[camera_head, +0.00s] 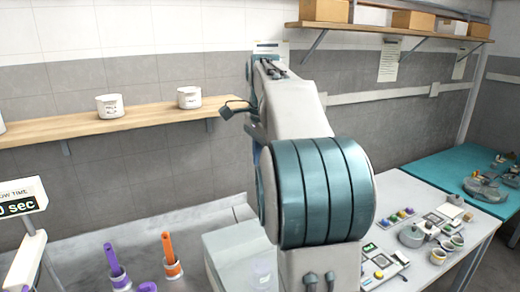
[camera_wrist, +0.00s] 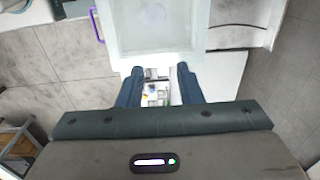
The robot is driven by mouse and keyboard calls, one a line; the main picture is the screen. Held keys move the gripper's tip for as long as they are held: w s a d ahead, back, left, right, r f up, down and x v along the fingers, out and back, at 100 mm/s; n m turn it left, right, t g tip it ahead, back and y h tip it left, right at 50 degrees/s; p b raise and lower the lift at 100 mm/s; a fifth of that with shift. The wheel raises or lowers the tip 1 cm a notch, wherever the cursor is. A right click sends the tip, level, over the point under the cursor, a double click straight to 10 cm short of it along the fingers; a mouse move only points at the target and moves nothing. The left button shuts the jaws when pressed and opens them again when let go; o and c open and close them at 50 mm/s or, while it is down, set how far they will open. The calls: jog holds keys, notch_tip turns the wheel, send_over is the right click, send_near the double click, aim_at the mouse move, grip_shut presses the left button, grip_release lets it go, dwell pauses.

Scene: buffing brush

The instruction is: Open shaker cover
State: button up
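In the wrist view a pale translucent box-like cover (camera_wrist: 160,28), likely the shaker cover, fills the top middle. A thin purple handle (camera_wrist: 96,24) stands at its left side. My gripper (camera_wrist: 160,70) points toward the cover's near edge; its two dark blue fingers are spread with a clear gap and nothing held between them. The fingers look apart from the handle, which is up and to the left of them. In the head view my arm hides the gripper, and a pale box (camera_head: 225,250), possibly the shaker, is partly hidden behind the arm.
A wooden shelf (camera_head: 140,122) with white pots (camera_head: 109,106) runs along the left wall. Purple (camera_head: 114,262) and orange (camera_head: 169,252) handled tools stand at lower left. A white table (camera_head: 412,192) with small containers and devices is at right, beside a teal table (camera_head: 440,168).

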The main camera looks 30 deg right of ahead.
jog(key=shift+w+r, duration=0.3)
jog(key=shift+r, duration=0.25)
jog(key=shift+w+r, duration=0.3)
jog(key=shift+r, duration=0.25)
